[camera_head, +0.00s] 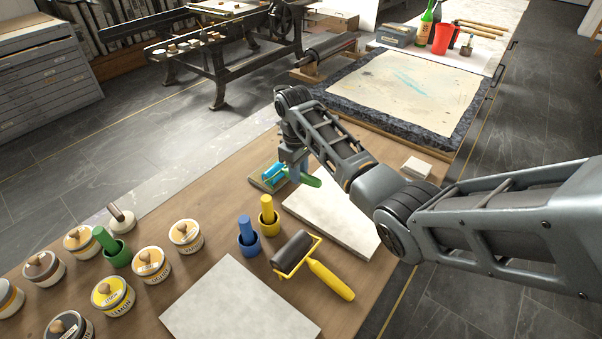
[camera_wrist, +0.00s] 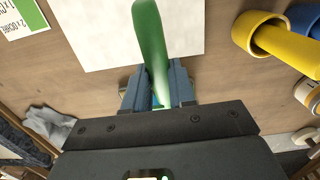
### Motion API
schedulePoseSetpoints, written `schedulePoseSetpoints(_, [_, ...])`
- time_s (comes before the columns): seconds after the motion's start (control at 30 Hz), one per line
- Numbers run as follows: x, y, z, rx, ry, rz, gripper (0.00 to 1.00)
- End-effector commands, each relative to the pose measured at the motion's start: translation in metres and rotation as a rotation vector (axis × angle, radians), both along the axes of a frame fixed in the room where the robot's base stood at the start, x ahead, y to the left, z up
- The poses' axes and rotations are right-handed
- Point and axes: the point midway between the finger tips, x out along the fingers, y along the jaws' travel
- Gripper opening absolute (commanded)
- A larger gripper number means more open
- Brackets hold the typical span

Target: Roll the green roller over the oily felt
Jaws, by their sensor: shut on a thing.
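My gripper (camera_head: 297,172) is shut on the green handle of the green roller (camera_head: 312,181), above the far edge of a pale slab. The handle also shows in the wrist view (camera_wrist: 150,40), rising between the blue fingers (camera_wrist: 157,88). The roller's drum is largely hidden by the gripper; a bright blue piece shows just left of the fingers, and I cannot tell whether it is the drum.
A yellow-handled roller (camera_head: 330,281) lies between two pale slabs (camera_head: 326,213) (camera_head: 235,301). Yellow (camera_head: 269,226) and blue (camera_head: 249,246) cups with upright pegs stand left of it. Several lidded jars and a green cup (camera_head: 117,257) fill the left. A large stone (camera_head: 405,90) lies behind.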

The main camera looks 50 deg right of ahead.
Motion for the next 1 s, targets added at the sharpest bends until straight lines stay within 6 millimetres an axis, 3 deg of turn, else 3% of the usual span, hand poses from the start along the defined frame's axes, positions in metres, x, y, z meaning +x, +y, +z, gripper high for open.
schedulePoseSetpoints(0.6, [0.056, 0.002, -0.002, -0.001, -0.001, 0.0, 0.0])
schedulePoseSetpoints(1.0, [0.049, 0.002, 0.004, 0.001, 0.002, -0.002, 0.0])
